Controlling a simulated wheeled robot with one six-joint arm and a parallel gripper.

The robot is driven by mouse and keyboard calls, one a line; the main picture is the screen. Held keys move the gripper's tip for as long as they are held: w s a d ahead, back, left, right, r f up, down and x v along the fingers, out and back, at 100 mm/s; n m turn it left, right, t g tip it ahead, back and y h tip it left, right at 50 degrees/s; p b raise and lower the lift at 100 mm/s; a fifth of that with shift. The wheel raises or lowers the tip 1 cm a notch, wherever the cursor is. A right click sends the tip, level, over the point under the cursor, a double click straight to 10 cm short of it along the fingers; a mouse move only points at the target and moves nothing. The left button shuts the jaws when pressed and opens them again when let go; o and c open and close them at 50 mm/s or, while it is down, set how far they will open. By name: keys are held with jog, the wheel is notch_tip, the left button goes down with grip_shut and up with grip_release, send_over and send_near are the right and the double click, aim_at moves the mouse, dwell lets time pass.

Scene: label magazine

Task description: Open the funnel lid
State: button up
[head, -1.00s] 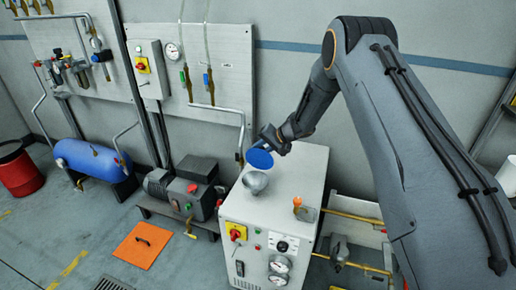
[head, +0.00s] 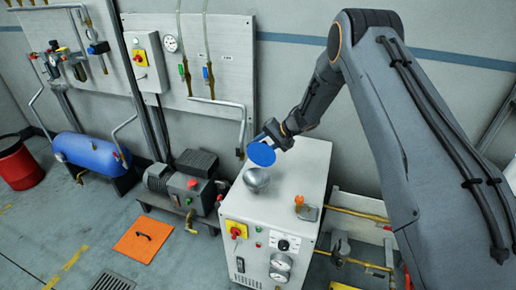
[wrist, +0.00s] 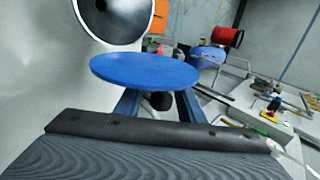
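The round blue funnel lid (head: 262,154) is tilted up above the metal funnel (head: 256,180), whose mouth is uncovered, on top of the light grey cabinet. In the wrist view the lid (wrist: 145,71) is a flat blue disc just beyond my fingers, with the funnel mouth (wrist: 115,15) behind it at the top left. My gripper (head: 271,138) is right behind the lid. In the wrist view my two fingers (wrist: 158,103) stand apart with a small dark round part between them. The lid hides the fingertips, so contact with it is unclear.
The cabinet (head: 285,200) has a small orange-topped fitting (head: 301,206) at its right and gauges on its front. A pump (head: 188,183), a blue tank (head: 90,154) and a red drum (head: 18,165) stand to the left. An orange plate (head: 143,238) lies on open floor.

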jog(key=shift+d+r, duration=0.1)
jog(key=shift+r, duration=0.05)
jog(key=b+v, duration=0.2)
jog(key=v, duration=0.5)
jog(key=shift+d+r, duration=0.2)
jog(key=shift+r, duration=0.05)
jog(key=shift+s, duration=0.1)
